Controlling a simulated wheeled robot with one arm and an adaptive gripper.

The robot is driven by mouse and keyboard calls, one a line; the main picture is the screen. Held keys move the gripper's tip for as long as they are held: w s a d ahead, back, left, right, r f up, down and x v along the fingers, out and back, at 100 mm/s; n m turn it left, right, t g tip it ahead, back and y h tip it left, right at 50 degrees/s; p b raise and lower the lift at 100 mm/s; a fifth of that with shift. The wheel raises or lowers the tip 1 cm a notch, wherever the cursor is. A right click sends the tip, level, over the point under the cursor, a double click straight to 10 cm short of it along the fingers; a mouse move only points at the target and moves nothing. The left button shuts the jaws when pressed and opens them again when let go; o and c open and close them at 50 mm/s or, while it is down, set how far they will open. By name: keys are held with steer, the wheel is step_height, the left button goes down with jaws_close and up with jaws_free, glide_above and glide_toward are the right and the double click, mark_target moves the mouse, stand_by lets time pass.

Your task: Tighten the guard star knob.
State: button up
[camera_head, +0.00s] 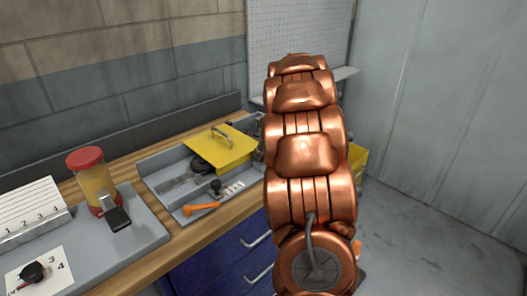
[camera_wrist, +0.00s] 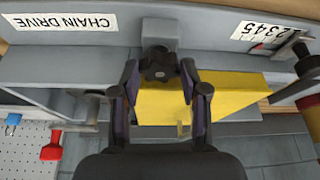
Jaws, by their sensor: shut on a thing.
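The black star knob (camera_wrist: 158,65) sits at the top middle of the wrist view, against a grey block beside the yellow guard plate (camera_wrist: 228,97). My gripper (camera_wrist: 158,73) has one finger on each side of the knob and is shut on it. The knob's underside and exact seating cannot be made out. In the head view my copper-coloured arm hides the gripper and the knob. A yellow plate with a handle (camera_head: 222,148), which looks like the guard, shows left of my arm.
A grey tray (camera_head: 150,181) with dark tools and an orange-handled tool (camera_head: 200,208) lies on the wooden bench. A red-capped jar (camera_head: 92,183) and a card with a black knob (camera_head: 55,268) are at the left. A yellow bin (camera_head: 358,160) is right of my arm.

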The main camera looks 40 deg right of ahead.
steer(key=shift+c, duration=1.4)
steer(key=shift+a+m+h, duration=0.15)
steer(key=shift+m+h, duration=0.15)
steer(key=shift+m, duration=0.5)
steer(key=shift+m+h, duration=0.6)
steer(key=shift+m, duration=1)
steer(key=o, duration=1.1)
steer(key=shift+o, duration=0.2)
steer(key=shift+r, duration=0.15)
steer(key=v, duration=1.1)
steer(key=shift+r, duration=0.35)
